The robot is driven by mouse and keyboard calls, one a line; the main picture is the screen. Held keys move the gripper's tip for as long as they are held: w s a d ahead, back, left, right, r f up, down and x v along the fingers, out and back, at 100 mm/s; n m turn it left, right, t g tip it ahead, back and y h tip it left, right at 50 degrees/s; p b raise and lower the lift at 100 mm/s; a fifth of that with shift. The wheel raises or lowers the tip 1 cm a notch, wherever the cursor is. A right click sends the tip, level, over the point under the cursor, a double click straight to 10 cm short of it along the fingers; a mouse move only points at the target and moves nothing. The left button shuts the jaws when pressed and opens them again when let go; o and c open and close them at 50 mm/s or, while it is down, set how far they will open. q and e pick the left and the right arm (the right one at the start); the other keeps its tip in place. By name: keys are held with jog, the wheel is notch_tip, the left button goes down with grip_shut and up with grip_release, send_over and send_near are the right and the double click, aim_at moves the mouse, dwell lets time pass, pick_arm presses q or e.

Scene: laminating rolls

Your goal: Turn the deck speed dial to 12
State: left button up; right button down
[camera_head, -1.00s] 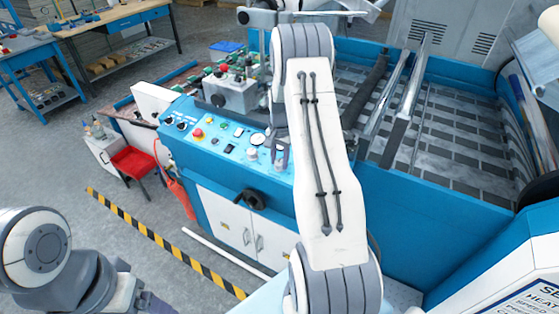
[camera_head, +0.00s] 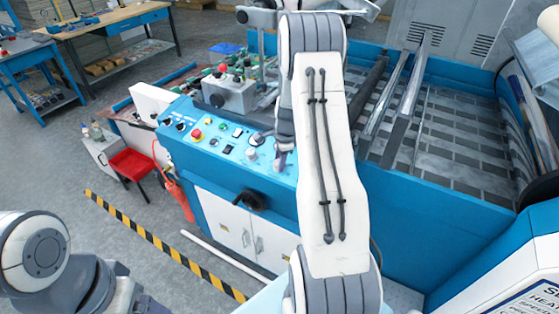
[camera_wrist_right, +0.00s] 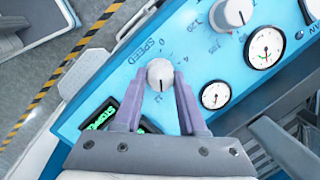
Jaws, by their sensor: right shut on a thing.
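The deck speed dial (camera_wrist_right: 160,73) is a small pale grey knob on the blue panel, beside the word SPEED, in the right wrist view. A dark line on the knob points down toward my wrist. Marks 0 and 4 show on its far side; the marks nearer my wrist are hidden, so I cannot read 12. My right gripper (camera_wrist_right: 158,97) is shut on the dial, one purple-grey finger on each side. In the head view the right gripper (camera_head: 284,160) is over the panel's right part and hides the dial. My left gripper (camera_head: 148,304) is low at the left edge, partly cut off.
A larger white knob (camera_wrist_right: 232,12) and two round gauges (camera_wrist_right: 216,95) sit close by the dial. A green-lettered display (camera_wrist_right: 100,117) is partly behind a finger. A red emergency button (camera_head: 196,134) is farther left on the panel. A black handwheel (camera_head: 250,199) sticks out below.

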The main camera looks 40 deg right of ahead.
jog(key=shift+m, duration=0.6)
jog(key=shift+c, duration=2.4)
grip_release()
jog(key=shift+r, duration=0.1)
notch_tip(320, 180, up, 10)
jog(key=s+b, duration=0.1)
jog(key=s, duration=0.1)
jog(key=shift+s+b, duration=0.15)
jog(key=shift+b, duration=0.15)
jog(key=shift+a, duration=0.1)
